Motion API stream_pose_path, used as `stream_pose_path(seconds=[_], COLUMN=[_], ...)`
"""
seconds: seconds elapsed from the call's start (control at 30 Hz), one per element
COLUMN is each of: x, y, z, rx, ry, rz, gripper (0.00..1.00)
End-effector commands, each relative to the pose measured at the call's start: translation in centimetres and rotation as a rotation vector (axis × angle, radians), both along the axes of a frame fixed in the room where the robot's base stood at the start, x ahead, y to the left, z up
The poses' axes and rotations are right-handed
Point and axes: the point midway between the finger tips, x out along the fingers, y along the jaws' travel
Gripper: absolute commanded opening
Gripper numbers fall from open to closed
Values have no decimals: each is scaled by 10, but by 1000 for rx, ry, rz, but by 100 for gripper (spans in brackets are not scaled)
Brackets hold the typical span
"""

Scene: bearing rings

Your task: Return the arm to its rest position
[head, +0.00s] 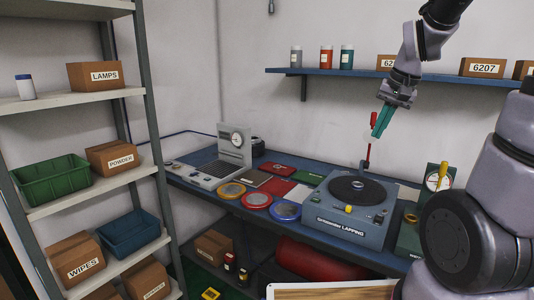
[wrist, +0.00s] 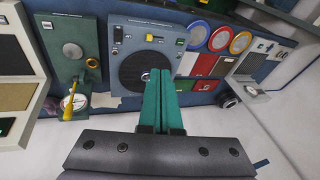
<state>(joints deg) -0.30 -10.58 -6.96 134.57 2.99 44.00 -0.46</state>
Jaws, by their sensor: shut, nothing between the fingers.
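My gripper (head: 381,121) hangs from my arm in the upper right of the head view, above the back of the lapping machine (head: 350,222). Its teal fingers are together with nothing between them. In the wrist view the closed fingers (wrist: 160,75) point toward the dark round plate (wrist: 146,70) of the machine. The gripper is in the air, apart from the bench. A red upright part (head: 369,140) stands behind and just left of the fingers in the head view.
A blue wall shelf (head: 430,78) with jars and boxes runs close behind my arm. The blue bench (head: 215,192) carries a measuring instrument (head: 232,145), several coloured round trays and a dial gauge stand (head: 437,178). A shelf rack (head: 75,103) with boxes and bins stands at left.

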Motion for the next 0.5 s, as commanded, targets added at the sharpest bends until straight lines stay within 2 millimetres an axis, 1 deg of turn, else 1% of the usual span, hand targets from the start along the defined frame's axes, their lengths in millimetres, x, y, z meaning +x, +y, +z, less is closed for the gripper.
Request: stream_pose_path(seconds=[0.03, 0.1, 0.2, 0.3, 0.4, 0.5], x=[-14, -34, -62, -89, -109, -121], y=[7, 16, 27, 36, 42, 45], z=[19, 39, 62, 78, 88, 93], rx=[3, 5, 4, 0, -7, -13], ry=[-44, -88, -153, -208, -248, -273], rz=[13, 30, 53, 73, 86, 94], gripper=[0, 0, 0, 0, 0, 0])
